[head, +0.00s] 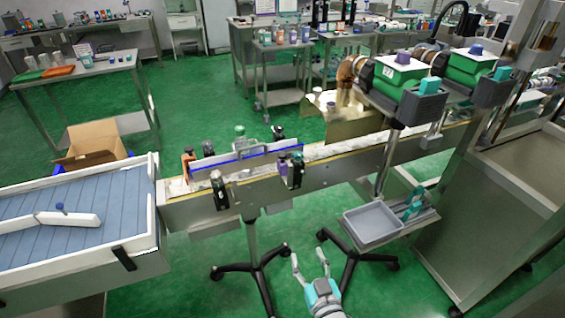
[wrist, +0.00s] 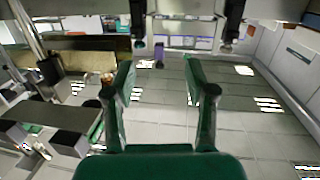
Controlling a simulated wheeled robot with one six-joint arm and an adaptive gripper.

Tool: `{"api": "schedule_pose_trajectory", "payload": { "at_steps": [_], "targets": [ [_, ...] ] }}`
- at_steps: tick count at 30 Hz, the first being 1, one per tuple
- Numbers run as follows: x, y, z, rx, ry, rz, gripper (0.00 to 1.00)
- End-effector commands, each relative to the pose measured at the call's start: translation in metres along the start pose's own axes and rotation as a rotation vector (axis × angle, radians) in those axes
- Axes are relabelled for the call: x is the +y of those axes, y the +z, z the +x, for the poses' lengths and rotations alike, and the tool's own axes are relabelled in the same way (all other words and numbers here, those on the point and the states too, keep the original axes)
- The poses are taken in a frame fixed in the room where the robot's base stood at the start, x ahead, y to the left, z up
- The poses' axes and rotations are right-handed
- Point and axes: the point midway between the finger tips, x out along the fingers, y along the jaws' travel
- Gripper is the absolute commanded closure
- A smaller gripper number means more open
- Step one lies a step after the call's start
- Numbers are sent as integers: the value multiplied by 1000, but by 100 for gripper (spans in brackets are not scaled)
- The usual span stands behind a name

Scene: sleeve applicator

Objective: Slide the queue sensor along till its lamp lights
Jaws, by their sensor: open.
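The conveyor rail (head: 330,170) runs across the middle of the head view. A dark sensor-like block (head: 296,170) with a purple part (head: 282,168) is clamped on its near side, right of the blue-edged guide. A second dark block (head: 219,191) with a pale top sits further left on the same side. I cannot tell for certain which is the queue sensor, and no lit lamp is clear. My gripper (head: 309,262) is open and empty, below and in front of the rail, apart from both blocks. Its spread green fingers (wrist: 160,78) show in the wrist view with nothing between them.
A grey tray (head: 372,224) on a stand is right of my gripper. Green machine heads (head: 408,92) overhang the rail. A blue-slatted table (head: 110,205) joins the rail's left end. Black stand feet (head: 252,270) are on the floor near my gripper.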

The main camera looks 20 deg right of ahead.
Motion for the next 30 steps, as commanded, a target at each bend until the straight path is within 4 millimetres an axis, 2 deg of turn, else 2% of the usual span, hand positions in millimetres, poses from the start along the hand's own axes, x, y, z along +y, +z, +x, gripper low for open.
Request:
{"api": "schedule_pose_trajectory", "payload": {
  "at_steps": [1, 9, 12, 16, 19, 26, 30],
  "targets": [
    [-1, -13, 19, 17, 6, 2, 45],
    [-3, -80, 101, 64, 49, 17, 45],
    [-3, -105, 125, 77, 65, 25, 45],
    [-3, -131, 146, 91, 81, 34, 45],
    [-3, -142, 155, 96, 89, 38, 45],
    [-1, -147, 170, 97, 93, 40, 45],
    [1, -150, 191, 98, 92, 40, 45]
  ]
}}
